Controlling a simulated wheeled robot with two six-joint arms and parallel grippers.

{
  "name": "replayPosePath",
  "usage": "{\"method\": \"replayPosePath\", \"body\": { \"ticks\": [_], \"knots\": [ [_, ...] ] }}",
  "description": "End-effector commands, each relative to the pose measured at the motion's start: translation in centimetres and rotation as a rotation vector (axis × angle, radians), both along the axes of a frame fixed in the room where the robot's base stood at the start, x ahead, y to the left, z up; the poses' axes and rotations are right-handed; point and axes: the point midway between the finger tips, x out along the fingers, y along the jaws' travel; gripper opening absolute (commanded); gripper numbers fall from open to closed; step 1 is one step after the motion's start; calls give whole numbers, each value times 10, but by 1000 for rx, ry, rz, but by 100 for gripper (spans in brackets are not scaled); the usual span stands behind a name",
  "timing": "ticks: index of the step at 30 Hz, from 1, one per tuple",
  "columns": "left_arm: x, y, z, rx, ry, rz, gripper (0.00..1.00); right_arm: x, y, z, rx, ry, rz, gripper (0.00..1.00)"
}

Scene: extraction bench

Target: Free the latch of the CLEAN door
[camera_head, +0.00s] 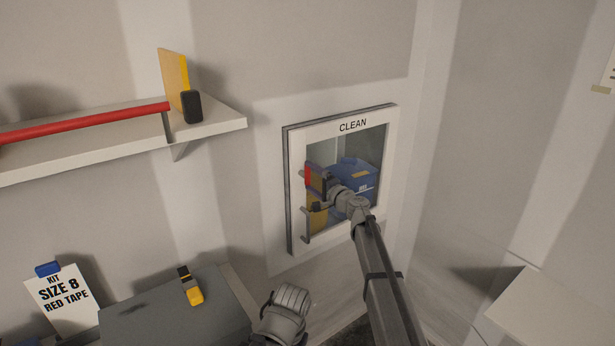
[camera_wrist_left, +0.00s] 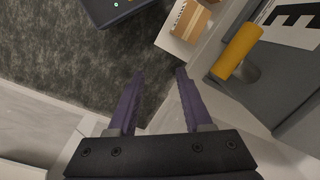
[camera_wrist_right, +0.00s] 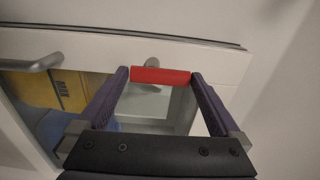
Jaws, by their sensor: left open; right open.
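The CLEAN door (camera_head: 340,126) is a white-framed glass door in the wall, and it looks shut. Its latch has a red grip (camera_wrist_right: 160,75) on a grey stem. My right gripper (camera_wrist_right: 160,74) is open at the latch, one finger at each end of the red grip; I cannot tell whether they touch it. In the head view the red grip (camera_head: 308,175) is partly hidden by that gripper. A grey bar handle (camera_head: 306,226) sits lower on the door and also shows in the right wrist view (camera_wrist_right: 36,65). My left gripper (camera_wrist_left: 158,74) is open and empty above the floor.
Yellow and blue boxes (camera_head: 361,172) stand behind the glass. A shelf (camera_head: 218,118) with a red bar (camera_head: 90,122) is at the left. Below it are a grey case (camera_head: 165,315), a yellow-black item (camera_head: 192,287) and a KIT card (camera_head: 62,300). A white surface (camera_head: 560,308) is at lower right.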

Motion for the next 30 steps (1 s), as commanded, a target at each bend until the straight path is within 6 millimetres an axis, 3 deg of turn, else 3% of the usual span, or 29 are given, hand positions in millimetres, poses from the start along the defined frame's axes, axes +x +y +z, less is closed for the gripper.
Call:
{"method": "replayPosePath", "body": {
  "ticks": [7, 21, 23, 26, 30],
  "knots": [
    [0, 0, 0, 0, 0, 0, 50, -36, -24, 0, -2, 0, -1, 100],
    [0, 0, 0, 0, 0, 0, 50, -51, -27, -4, -33, -1, 19, 100],
    [0, 0, 0, 0, 0, 0, 50, -66, -22, -12, -90, 1, 49, 100],
    [0, 0, 0, 0, 0, 0, 50, -109, -13, -39, -257, 17, 142, 100],
    [0, 0, 0, 0, 0, 0, 50, -188, -13, -97, -570, 92, 312, 100]
  ]
}}
